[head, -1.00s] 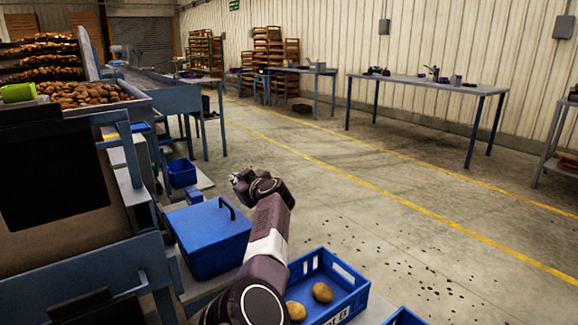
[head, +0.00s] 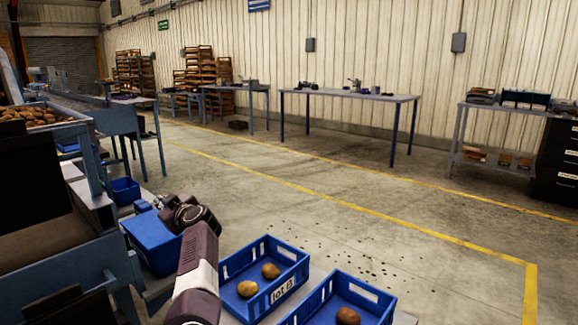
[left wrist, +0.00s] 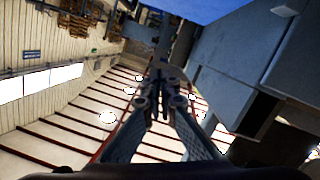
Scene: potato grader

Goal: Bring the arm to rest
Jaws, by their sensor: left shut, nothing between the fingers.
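My left arm reaches up from the bottom of the head view. My right gripper is in neither view.
A blue crate (head: 299,267) with two potatoes stands right of my arm. Another blue crate (head: 378,301) holds a potato. The grader's conveyor frame (head: 92,190) is at left. Open floor lies beyond the crates, with tables (head: 350,94) along the wall.

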